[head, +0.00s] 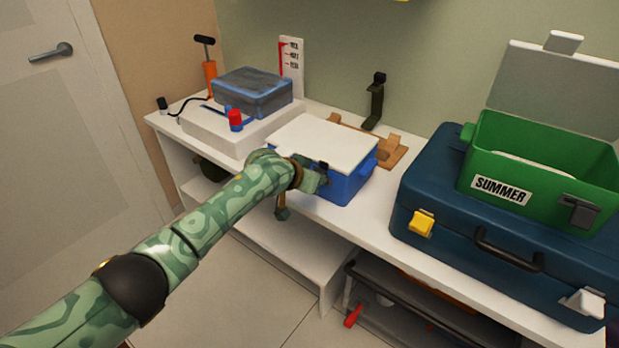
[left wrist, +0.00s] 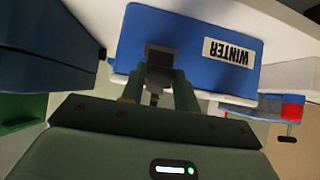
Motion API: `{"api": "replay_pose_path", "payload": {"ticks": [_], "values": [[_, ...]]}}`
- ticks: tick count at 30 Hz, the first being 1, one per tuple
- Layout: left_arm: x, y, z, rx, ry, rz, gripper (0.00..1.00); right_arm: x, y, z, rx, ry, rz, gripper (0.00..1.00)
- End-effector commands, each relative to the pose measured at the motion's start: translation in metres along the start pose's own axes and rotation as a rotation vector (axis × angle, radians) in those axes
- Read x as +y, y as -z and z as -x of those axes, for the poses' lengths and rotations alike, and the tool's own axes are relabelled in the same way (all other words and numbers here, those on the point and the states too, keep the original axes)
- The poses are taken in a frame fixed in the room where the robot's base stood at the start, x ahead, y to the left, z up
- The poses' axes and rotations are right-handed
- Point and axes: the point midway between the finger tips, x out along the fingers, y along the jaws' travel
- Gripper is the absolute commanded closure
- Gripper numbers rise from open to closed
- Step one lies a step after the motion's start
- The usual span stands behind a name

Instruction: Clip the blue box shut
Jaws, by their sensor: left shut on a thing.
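The blue box (head: 350,187) stands on the white shelf top with its white lid (head: 325,142) lying down over it. In the left wrist view the blue box (left wrist: 195,45) appears upside down, with a WINTER label (left wrist: 232,54) on its front. A dark clip (left wrist: 161,56) is on that front beside the label. My left gripper (head: 318,180) is at the box front, and in the left wrist view its fingertips (left wrist: 160,75) are closed on the clip. The fingers hide part of the clip. My right gripper is not in view.
A dark blue case (head: 450,200) stands to the right, with an open green SUMMER box (head: 535,165) on it. A wooden piece (head: 392,148) lies behind the blue box. A white device (head: 205,127) bearing a greyish-blue box (head: 252,92) is at the left.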

Motion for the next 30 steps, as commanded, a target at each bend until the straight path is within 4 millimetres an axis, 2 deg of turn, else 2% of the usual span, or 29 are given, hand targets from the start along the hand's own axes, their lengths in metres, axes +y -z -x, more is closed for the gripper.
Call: {"api": "replay_pose_path", "payload": {"ticks": [1, 12, 30], "values": [[0.001, 0.006, 0.000, -0.034, -0.002, 0.000, 0.92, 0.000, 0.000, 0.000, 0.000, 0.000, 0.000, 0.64], [0.001, 0.015, -0.007, -0.249, -0.004, 0.002, 0.92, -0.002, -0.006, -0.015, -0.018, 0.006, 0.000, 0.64], [0.001, 0.019, -0.006, -0.310, -0.002, 0.000, 0.92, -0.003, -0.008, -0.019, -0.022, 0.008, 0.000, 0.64]]}}
